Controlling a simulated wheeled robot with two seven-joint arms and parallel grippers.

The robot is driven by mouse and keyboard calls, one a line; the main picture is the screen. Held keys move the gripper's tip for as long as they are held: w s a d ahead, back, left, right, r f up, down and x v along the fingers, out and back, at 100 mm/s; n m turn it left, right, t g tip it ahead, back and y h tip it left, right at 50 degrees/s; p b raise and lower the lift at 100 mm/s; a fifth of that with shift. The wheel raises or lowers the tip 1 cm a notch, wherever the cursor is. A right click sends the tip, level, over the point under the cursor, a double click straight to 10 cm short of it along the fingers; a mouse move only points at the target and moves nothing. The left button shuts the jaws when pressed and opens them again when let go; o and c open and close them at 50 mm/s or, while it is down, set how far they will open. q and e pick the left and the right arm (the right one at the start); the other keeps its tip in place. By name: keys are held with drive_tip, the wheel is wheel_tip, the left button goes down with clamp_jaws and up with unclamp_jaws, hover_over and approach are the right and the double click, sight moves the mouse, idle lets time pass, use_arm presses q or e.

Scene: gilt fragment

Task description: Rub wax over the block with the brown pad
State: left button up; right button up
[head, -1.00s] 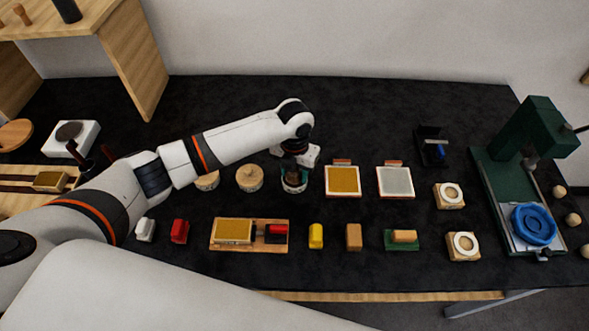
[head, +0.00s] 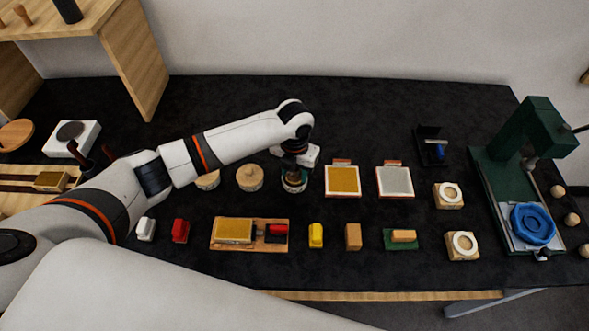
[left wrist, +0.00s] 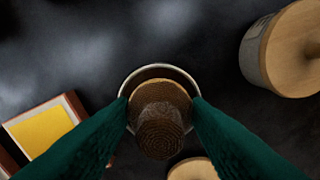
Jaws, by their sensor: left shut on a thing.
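My left gripper (left wrist: 160,118) is shut on the brown pad (left wrist: 162,135), which has a round knob and a wider round base. The pad is over a round, pale-rimmed tin (left wrist: 160,69) and covers most of its opening; I cannot tell whether it touches what is inside. In the head view my left gripper (head: 294,168) is above the tin (head: 294,188), and the pad is mostly hidden there. A wide gold-faced block (head: 233,231) lies on a wooden board (head: 262,248) at the front, beside a red-and-black piece (head: 277,230). My right gripper is not in view.
A round wooden-lidded pot (head: 249,178) stands left of the tin, and a gold-faced framed tray (head: 342,181) stands right. Yellow (head: 316,236), brown (head: 353,237) and red (head: 180,232) pieces line the front. A green press (head: 540,135) stands at far right. The back of the table is clear.

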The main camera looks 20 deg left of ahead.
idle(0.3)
use_arm(q)
drive_tip(key=shift+r+p, duration=0.65)
drive_tip(key=shift+p, duration=0.05)
wheel_tip(320, 180, up, 6)
drive_tip(key=p, duration=0.5)
drive_tip(key=shift+f, duration=0.1)
